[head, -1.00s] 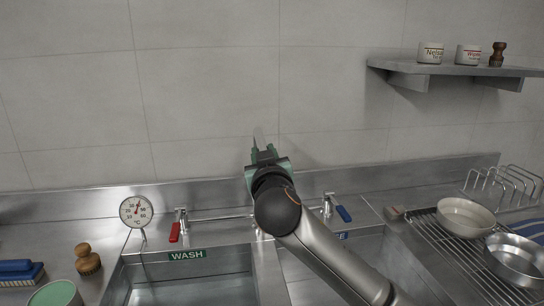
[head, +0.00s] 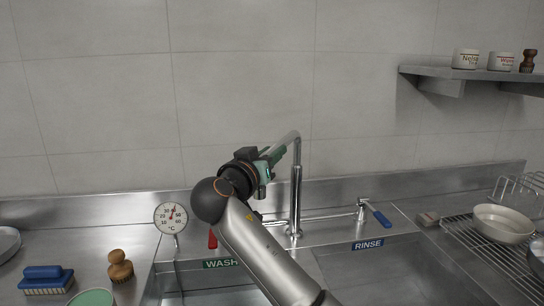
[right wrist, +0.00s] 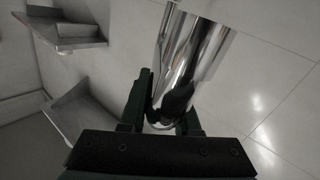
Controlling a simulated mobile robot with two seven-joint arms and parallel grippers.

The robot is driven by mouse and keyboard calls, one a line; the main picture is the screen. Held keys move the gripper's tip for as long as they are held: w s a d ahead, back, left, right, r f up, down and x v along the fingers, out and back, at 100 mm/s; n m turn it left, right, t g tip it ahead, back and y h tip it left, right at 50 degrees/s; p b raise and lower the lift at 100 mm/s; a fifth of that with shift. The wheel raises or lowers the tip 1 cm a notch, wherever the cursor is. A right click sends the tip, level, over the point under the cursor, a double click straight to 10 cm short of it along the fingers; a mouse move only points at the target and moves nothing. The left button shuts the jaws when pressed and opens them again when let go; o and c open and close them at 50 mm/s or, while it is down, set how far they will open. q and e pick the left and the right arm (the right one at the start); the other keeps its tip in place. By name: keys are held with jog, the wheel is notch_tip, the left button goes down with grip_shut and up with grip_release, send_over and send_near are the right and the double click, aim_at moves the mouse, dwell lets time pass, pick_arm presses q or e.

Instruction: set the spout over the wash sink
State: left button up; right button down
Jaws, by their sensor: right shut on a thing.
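The chrome spout (head: 296,190) rises from the back ledge between the two basins, bends at its top and slants down to the left. My right gripper (head: 266,162) is shut on its outer end, left of the post. In the right wrist view the shiny spout (right wrist: 188,65) lies between the fingers of my right gripper (right wrist: 165,118). The wash sink (head: 185,287) is the left basin, under the WASH label (head: 220,263), partly hidden by my right arm. The spout's outlet is hidden by the gripper. My left gripper is not in view.
A red tap handle (head: 212,239) and a dial thermometer (head: 171,218) stand left of my arm; a blue tap handle (head: 379,215) stands right. The RINSE label (head: 367,244) marks the right basin. A drying rack (head: 490,262) and wall shelf (head: 470,75) are at right.

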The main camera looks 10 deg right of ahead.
jog(key=shift+w+a+m+h, duration=0.25)
jog(key=shift+a+m+h, duration=0.05)
jog(key=shift+a+h, duration=0.1)
jog(key=shift+r, duration=0.1)
jog(key=c, duration=0.7)
grip_release()
jog(key=shift+s+a+f, duration=0.2)
jog(key=shift+s+a, duration=0.1)
jog(key=v, duration=0.4)
jog(key=b+v, duration=0.1)
jog(key=v, duration=0.2)
jog(key=b+v, duration=0.1)
jog(key=v, duration=0.3)
jog(key=shift+s+a+r, duration=0.25)
jog(key=shift+r, duration=0.05)
